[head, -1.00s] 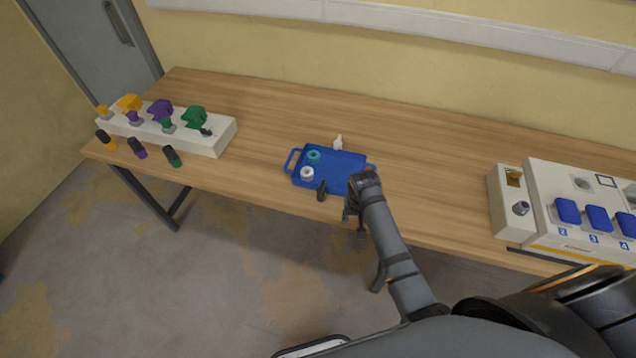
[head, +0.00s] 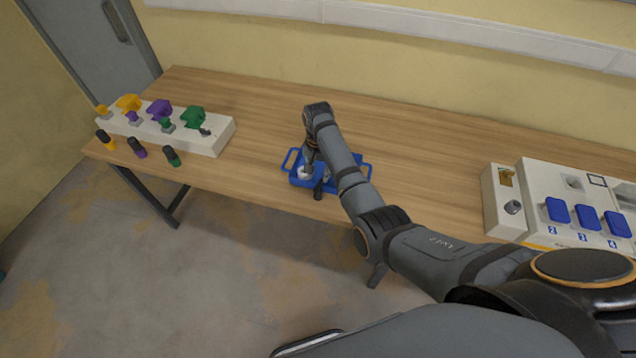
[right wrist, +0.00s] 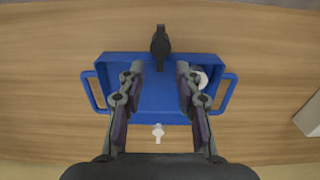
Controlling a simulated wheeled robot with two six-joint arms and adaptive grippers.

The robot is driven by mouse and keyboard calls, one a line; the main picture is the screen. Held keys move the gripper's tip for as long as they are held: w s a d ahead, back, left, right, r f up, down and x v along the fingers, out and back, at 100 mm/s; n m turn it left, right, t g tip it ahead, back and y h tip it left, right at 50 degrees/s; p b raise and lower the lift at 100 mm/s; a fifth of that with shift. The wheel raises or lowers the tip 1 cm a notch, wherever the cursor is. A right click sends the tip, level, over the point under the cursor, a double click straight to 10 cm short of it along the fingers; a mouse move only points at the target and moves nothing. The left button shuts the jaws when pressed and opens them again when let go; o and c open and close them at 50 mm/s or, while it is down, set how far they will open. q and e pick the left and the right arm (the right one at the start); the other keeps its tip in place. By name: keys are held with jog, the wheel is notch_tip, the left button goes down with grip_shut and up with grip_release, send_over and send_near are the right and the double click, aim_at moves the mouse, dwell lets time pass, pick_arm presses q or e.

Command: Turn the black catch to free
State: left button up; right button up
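The black catch (head: 318,190) is at the near edge of the blue tray (head: 363,180). In the right wrist view the catch (right wrist: 160,45) lies lengthwise across the tray's rim, at the top of the picture. A small white catch (right wrist: 158,132) is at the opposite edge. My right gripper (right wrist: 159,72) is open and empty above the tray. Its fingers are spread wide, one to each side of the catch's line, and the catch is just beyond their tips. In the head view my right arm hides part of the tray. My left gripper is in neither view.
A white ring (head: 304,173) sits in the tray; a finger partly covers it in the wrist view. A white box with coloured plugs (head: 195,138) stands at the left. A box with blue covers (head: 545,175) stands at the right. Table between them is mostly clear.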

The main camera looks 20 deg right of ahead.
aim_at(318, 187)
notch_tip(318, 187, down, 7)
jog(key=shift+r, duration=0.15)
grip_shut()
